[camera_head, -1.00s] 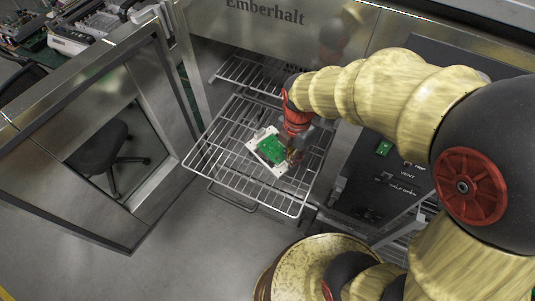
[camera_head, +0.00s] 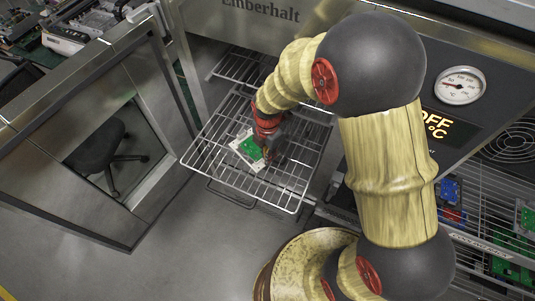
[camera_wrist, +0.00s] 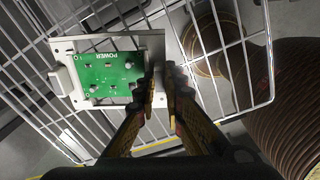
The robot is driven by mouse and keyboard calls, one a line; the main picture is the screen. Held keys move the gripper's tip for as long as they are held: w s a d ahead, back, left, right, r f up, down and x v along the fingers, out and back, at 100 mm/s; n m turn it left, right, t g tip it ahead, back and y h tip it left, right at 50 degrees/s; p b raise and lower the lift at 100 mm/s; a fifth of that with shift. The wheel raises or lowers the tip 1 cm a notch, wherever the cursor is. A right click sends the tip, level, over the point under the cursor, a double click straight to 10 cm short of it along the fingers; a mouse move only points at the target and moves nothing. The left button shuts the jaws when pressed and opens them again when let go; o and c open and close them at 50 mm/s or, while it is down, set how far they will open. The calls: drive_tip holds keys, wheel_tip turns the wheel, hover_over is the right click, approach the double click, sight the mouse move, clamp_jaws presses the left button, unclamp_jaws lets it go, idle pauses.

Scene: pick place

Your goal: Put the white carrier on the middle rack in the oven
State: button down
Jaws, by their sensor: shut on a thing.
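The white carrier (camera_wrist: 64,45) is a flat frame with a green circuit board (camera_wrist: 108,72) in it, marked POWER. In the head view the carrier (camera_head: 236,148) is over the pulled-out wire rack (camera_head: 206,162) of the oven (camera_head: 262,22). My gripper (camera_wrist: 160,88) is shut on the carrier's near right edge. In the head view my gripper (camera_head: 270,152) is at the carrier's right side. The carrier lies roughly flat on or just above the wires; I cannot tell whether it touches. Another rack (camera_head: 232,66) shows further back inside the oven.
The oven door (camera_head: 75,150) stands open at the left. A black chair (camera_head: 98,148) shows through its window. At the right are a dial gauge (camera_head: 460,86), a display (camera_head: 437,125) and a rack of boards (camera_head: 500,238). Bare wires surround the carrier.

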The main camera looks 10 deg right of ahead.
drive_tip(key=c, duration=2.3)
unclamp_jaws()
drive_tip(key=shift+f, duration=0.15)
drive_tip(key=shift+c, duration=0.2)
drive_tip(key=o, duration=0.4)
drive_tip(key=shift+o, duration=0.2)
